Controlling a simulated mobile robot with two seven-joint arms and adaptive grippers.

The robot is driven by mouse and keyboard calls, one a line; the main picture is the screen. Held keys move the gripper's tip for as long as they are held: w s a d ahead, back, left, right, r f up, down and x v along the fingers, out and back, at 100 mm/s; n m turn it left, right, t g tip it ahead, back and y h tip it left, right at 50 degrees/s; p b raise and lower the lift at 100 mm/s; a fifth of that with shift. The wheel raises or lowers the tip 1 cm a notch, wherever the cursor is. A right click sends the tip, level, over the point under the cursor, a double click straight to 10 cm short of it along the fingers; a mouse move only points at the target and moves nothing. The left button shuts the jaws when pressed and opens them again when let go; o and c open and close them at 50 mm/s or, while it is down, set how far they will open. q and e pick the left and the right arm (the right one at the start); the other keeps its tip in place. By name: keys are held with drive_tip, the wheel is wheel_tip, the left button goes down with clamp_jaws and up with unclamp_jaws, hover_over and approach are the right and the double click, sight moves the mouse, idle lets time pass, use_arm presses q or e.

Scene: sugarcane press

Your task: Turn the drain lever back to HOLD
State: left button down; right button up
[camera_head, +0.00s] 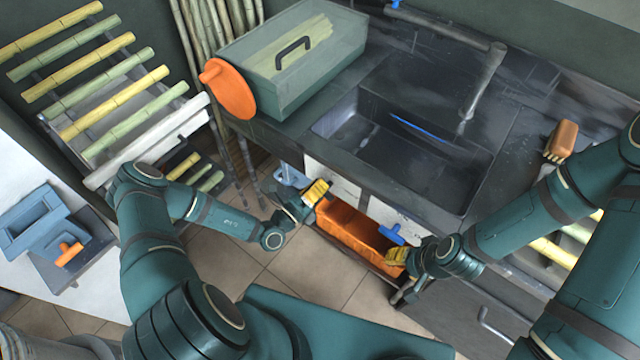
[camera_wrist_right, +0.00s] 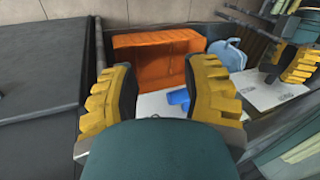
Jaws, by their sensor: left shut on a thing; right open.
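A bright blue lever-like part (camera_head: 392,235) stands out from the white panel under the counter, above an orange trough (camera_head: 352,228). It looks like the drain lever; I cannot read its marks. In the right wrist view the blue part (camera_wrist_right: 180,98) lies ahead, between my open fingers. My right gripper (camera_head: 397,257) is open just in front of it, with no clear contact. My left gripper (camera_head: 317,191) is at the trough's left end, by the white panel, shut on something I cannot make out. It also shows in the right wrist view (camera_wrist_right: 298,66).
A pale blue container (camera_head: 290,176) stands close to my left gripper. The sink (camera_head: 405,145) is in the dark counter above. A green bin (camera_head: 290,75) with an orange disc (camera_head: 228,89) stands on the counter's left. Tiled floor (camera_head: 310,275) is clear in front.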

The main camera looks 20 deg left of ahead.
use_arm(q)
drive_tip(key=n, duration=0.4)
drive_tip(key=shift+a+f+t+y, duration=0.15)
drive_tip(key=shift+f+t+y, duration=0.2)
drive_tip(key=shift+t+y, duration=0.05)
drive_tip(key=shift+f+n+y, duration=0.15)
drive_tip(key=shift+n+y, duration=0.05)
drive_tip(key=shift+n, duration=0.75)
drive_tip(key=shift+f+n+y, duration=0.1)
drive_tip(key=shift+n+y, duration=0.1)
drive_tip(key=shift+n, duration=0.75)
drive_tip(key=c, duration=0.8)
unclamp_jaws()
drive_tip(key=shift+c, duration=0.2)
drive_tip(key=v, duration=1.2)
drive_tip(key=shift+f, duration=0.15)
